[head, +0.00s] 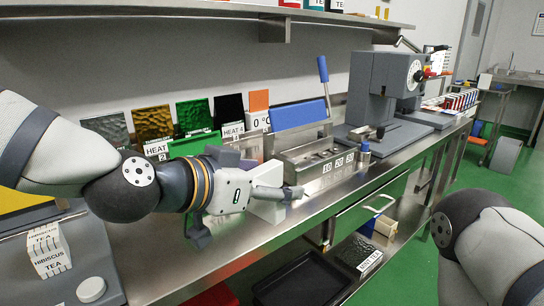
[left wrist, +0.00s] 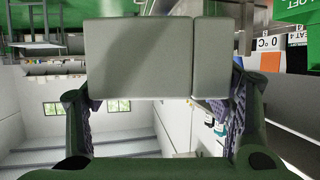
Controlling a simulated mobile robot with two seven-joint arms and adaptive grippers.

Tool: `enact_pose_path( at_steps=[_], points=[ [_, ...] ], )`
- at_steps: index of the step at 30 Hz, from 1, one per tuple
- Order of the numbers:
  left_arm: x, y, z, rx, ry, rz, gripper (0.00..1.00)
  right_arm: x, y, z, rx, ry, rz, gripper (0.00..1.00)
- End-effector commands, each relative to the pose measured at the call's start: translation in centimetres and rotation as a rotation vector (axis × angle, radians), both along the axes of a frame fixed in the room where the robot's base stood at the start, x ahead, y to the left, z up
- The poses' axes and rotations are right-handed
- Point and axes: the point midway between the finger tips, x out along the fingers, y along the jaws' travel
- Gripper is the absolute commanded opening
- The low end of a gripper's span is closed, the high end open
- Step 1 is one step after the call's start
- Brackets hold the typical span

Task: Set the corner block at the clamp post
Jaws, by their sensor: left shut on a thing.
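My left gripper (head: 268,191) is shut on a pale block (head: 268,207) above the steel bench, in front of the long clamp-like fixture. In the left wrist view the block (left wrist: 138,60) fills the space between the two fingers (left wrist: 160,110) as a plain grey face with a seam near its right end. In the head view my gripper hides part of it. My right gripper is out of view.
The long fixture (head: 318,158) with a blue bar (head: 298,114) and raised lever lies just beyond my left gripper. A grey press (head: 384,85) stands further right. Coloured sample plates (head: 153,122) line the wall. A tea box (head: 46,248) stands at lower left. The bench's front strip is clear.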

Motion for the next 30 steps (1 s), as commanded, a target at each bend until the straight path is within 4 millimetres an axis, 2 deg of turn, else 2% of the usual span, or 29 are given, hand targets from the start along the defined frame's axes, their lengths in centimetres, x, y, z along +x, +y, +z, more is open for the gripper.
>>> enact_pose_path(
  at_steps=[4, 9, 12, 15, 19, 27, 30],
  points=[
    [0.6, 6.2, -2.4, 0.004, 0.001, 0.279, 0.39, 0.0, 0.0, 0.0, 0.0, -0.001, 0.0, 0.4],
    [0.0, 13.9, -4.1, 0.002, 0.0, 0.575, 0.39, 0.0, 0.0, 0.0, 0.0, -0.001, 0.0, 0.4],
    [-0.6, 16.9, -4.5, 0.001, 0.0, 0.682, 0.39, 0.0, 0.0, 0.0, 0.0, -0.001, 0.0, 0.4],
    [-1.0, 18.2, -4.7, -0.004, 0.001, 0.732, 0.39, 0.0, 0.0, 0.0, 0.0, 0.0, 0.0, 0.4],
    [-1.0, 18.6, -4.7, -0.005, 0.002, 0.743, 0.39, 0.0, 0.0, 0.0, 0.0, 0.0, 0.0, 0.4],
    [-0.9, 18.3, -4.5, 0.003, -0.006, 0.733, 0.39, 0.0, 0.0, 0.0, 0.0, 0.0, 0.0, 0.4],
    [-0.2, 17.0, -3.8, 0.001, -0.009, 0.68, 0.39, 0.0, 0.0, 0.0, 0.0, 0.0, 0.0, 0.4]
  ],
)
